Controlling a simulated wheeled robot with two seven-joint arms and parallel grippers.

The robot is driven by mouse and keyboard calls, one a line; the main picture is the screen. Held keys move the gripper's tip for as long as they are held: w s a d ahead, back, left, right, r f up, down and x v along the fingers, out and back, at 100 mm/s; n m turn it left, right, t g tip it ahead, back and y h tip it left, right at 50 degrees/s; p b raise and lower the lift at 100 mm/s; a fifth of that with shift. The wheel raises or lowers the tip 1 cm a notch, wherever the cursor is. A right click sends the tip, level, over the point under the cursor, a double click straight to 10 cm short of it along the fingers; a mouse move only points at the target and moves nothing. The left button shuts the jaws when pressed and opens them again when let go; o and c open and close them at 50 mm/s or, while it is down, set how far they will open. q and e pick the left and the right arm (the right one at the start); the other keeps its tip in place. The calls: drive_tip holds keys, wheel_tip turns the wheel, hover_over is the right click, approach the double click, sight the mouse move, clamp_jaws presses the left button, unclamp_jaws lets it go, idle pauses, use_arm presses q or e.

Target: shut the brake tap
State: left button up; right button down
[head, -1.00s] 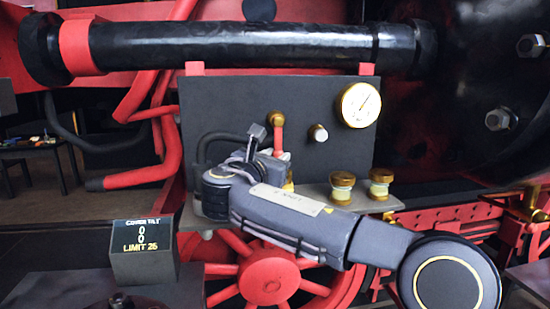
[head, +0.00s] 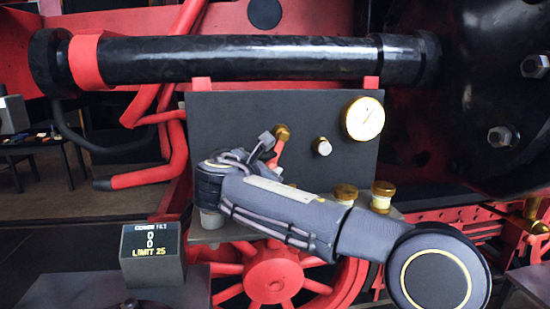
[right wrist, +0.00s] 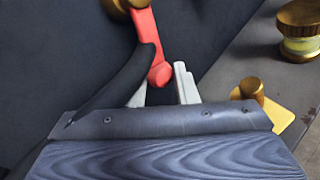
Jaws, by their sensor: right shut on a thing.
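The brake tap is a red lever (head: 276,152) hanging from a brass pivot (head: 282,132) on a dark upright panel (head: 230,120). In the right wrist view, the red lever (right wrist: 146,40) runs down to a rounded end between the fingers. My right gripper (right wrist: 161,88) is shut on that lower end. In the head view, my right arm and wrist partly hide the gripper and the lever's end. My left gripper is not in view.
A white-faced gauge (head: 364,118) and a small white knob (head: 322,146) are on the panel, right of the lever. Two brass-capped fittings stand on the ledge, one at the right (head: 383,196). A black pipe (head: 230,58) runs above. A display box (head: 153,254) stands lower left.

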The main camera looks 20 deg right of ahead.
drive_tip(key=a+r+m+y+p, duration=0.1)
drive_tip(key=r+m+y+p, duration=0.1)
drive_tip(key=a+r+m+y+p, duration=0.1)
drive_tip(key=m+y+p, duration=0.1)
drive_tip(key=p, duration=0.1)
drive_tip(key=w+a+r+m+y+p, duration=0.1)
drive_tip(key=r+m+y+p, duration=0.1)
drive_tip(key=shift+a+r, duration=0.3)
drive_tip(key=shift+a, duration=0.1)
drive_tip(key=shift+r+m+y+p, duration=0.7)
drive_tip(key=shift+r+m+y, duration=0.35)
drive_tip(key=shift+y, duration=0.25)
drive_tip(key=shift+r, duration=0.1)
drive_tip(key=c, duration=1.4)
unclamp_jaws()
drive_tip(key=shift+c, duration=0.2)
